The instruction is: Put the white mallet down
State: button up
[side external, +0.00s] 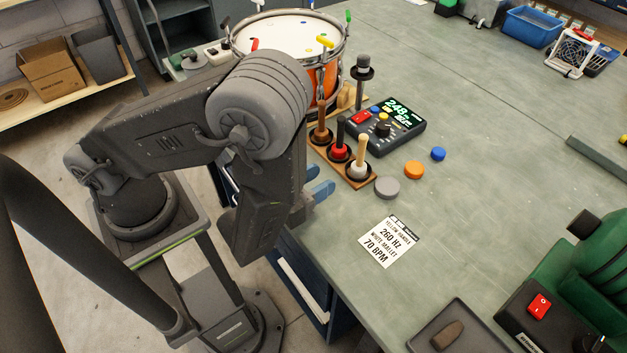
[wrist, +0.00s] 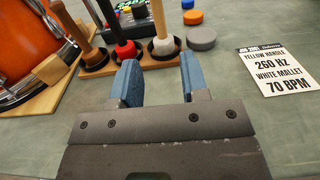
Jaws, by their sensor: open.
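The white mallet (side external: 359,162) stands head down in the right-hand hole of a wooden rack, its pale handle pointing up. In the wrist view the white mallet (wrist: 163,40) is upright just beyond my fingers. My gripper (side external: 322,190) is at the bench's front edge, in front of the rack. In the wrist view my gripper (wrist: 158,78) has its two blue fingers apart with nothing between them. The wooden rack (side external: 348,178) also holds a red-headed mallet (side external: 339,146) with a black handle and a brown mallet (side external: 321,130).
An orange drum (side external: 326,82) stands behind the rack. A tuner box (side external: 385,123) is at its back right. Grey (side external: 387,187), orange (side external: 414,169) and blue (side external: 438,153) discs lie to the right. A printed card (side external: 387,241) lies nearer. The bench right of the discs is clear.

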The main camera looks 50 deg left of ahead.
jog(key=shift+s, duration=0.3)
jog(key=s+a+r+n+g+y, duration=0.2)
jog(key=a+r+n+g+y, duration=0.5)
jog(key=a+n+y, duration=0.6)
jog(key=s+a+r+n+g, duration=0.3)
jog(key=s+n+g, duration=0.3)
jog(key=n+g, duration=0.35)
jog(key=d+r+n+t+h, duration=0.4)
jog(key=d+r+n+h, duration=0.4)
jog(key=r+n+h, duration=0.4)
jog(key=shift+s+n+h, duration=0.4)
jog(key=shift+n+h, duration=0.1)
jog(key=shift+n, duration=0.25)
